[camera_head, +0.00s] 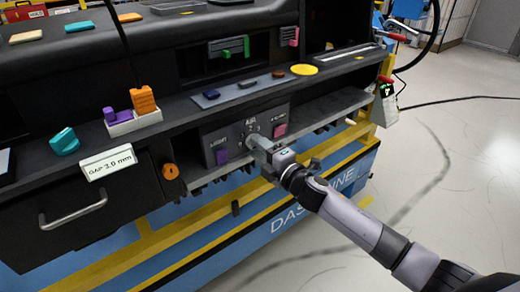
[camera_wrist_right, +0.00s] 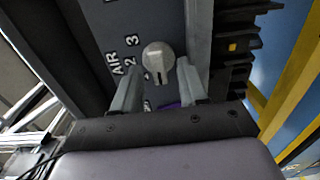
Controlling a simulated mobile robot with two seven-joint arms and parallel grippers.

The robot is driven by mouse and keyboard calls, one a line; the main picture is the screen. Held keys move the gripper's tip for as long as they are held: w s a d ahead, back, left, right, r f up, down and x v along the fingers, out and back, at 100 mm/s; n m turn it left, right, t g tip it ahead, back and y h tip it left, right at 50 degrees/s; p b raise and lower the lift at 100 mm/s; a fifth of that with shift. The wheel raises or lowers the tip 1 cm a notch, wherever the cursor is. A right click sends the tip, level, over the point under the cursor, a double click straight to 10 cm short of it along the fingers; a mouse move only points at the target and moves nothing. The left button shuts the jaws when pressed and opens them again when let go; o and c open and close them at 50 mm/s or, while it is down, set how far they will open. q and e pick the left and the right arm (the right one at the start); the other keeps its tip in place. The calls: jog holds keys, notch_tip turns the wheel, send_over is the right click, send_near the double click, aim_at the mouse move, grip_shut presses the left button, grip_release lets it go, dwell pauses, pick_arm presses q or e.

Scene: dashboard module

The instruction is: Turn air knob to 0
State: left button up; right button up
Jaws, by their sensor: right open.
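The air knob (camera_wrist_right: 158,56) is a round pale grey dial on the dark panel, under the label AIR. Its raised ridge points toward the bottom of the right wrist view; the numbers 2 and 3 show beside it, and other numbers are partly hidden. My right gripper (camera_head: 257,144) is at the panel in the head view and covers part of the knob. In the right wrist view the two fingers of my right gripper (camera_wrist_right: 160,72) are apart, one on each side of the knob. I cannot tell whether they touch it. My left gripper is not in view.
A purple switch (camera_head: 221,157) labelled LIGHT sits left of the knob, and a pink switch (camera_head: 280,131) sits right of it. A shelf edge (camera_head: 215,108) juts out above the panel. An orange knob (camera_head: 170,171) and a drawer handle (camera_head: 73,216) are further left. Open floor lies right.

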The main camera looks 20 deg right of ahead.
jog(key=v, duration=0.7)
dwell(0.6)
jog(key=s+f+m+g+h+p, duration=0.1)
jog(key=s+f+m+g+p, duration=0.1)
jog(key=s+f+m, duration=0.2)
jog(key=s+f+m+g+h+p, duration=0.1)
jog(key=s+f+m+g+p, duration=0.1)
jog(key=s+f+m, duration=0.3)
jog(key=s+f+m+g+h+p, duration=0.2)
jog(key=s+m, duration=0.9)
jog(key=s, duration=0.6)
notch_tip(320, 180, down, 3)
jog(key=shift+r+g+p, duration=0.25)
jog(key=shift+g+p, duration=0.05)
jog(key=shift+p, duration=0.4)
jog(key=shift+a, duration=0.1)
